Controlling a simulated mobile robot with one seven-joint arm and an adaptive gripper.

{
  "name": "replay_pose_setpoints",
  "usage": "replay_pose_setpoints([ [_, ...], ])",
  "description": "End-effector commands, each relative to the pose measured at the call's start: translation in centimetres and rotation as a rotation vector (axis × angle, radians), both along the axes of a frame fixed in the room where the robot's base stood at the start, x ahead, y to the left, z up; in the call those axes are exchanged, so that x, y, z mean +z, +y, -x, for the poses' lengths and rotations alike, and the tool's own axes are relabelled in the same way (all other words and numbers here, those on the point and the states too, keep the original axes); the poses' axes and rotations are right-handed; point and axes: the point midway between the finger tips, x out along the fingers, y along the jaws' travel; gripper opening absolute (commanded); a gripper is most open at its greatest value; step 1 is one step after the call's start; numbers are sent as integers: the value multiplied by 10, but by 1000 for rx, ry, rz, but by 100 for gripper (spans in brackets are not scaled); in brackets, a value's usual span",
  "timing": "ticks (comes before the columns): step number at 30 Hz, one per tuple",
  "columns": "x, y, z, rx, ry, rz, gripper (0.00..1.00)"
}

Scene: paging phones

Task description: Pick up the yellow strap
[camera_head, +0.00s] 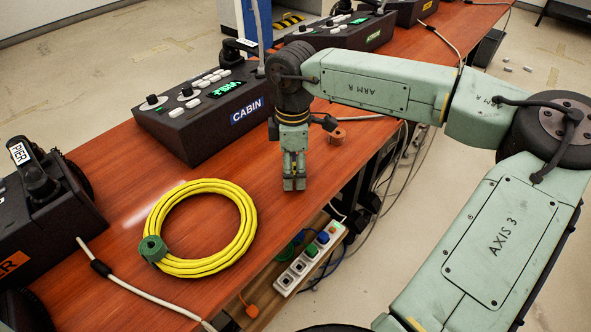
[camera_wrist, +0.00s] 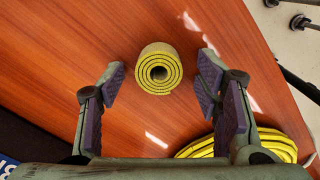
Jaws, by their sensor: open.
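The yellow strap (camera_wrist: 146,83) is a tight spiral roll, seen end-on in the wrist view. It shows between my gripper's two purple-padded fingers, slightly beyond their tips, with bare wood visible on both sides of it. My gripper (camera_wrist: 162,80) is open and empty. In the head view my gripper (camera_head: 294,184) points down over the table and shows narrow, side-on. I cannot make out the strap in the head view; the gripper may hide it. I cannot tell the height of the fingertips above the table.
A yellow cable coil (camera_head: 247,241) with a green clip lies at the front left. The black CABIN console (camera_head: 195,120) stands behind it; the PIER unit (camera_head: 45,215) is at far left. A small orange-brown round object (camera_head: 337,136) sits near the table's right edge. A power strip (camera_head: 308,260) is below.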

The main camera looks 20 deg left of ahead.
Motion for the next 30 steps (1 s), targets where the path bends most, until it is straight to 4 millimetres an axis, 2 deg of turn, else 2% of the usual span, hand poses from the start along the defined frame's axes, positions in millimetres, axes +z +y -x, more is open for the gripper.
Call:
replay_pose_setpoints([
  [2,0,0,0,0,0,0,55],
  [18,1,0,0,0,0,0,20],
  [26,4,0,-1,-1,-2,0,20],
  [30,22,0,-1,-2,-5,0,20],
])
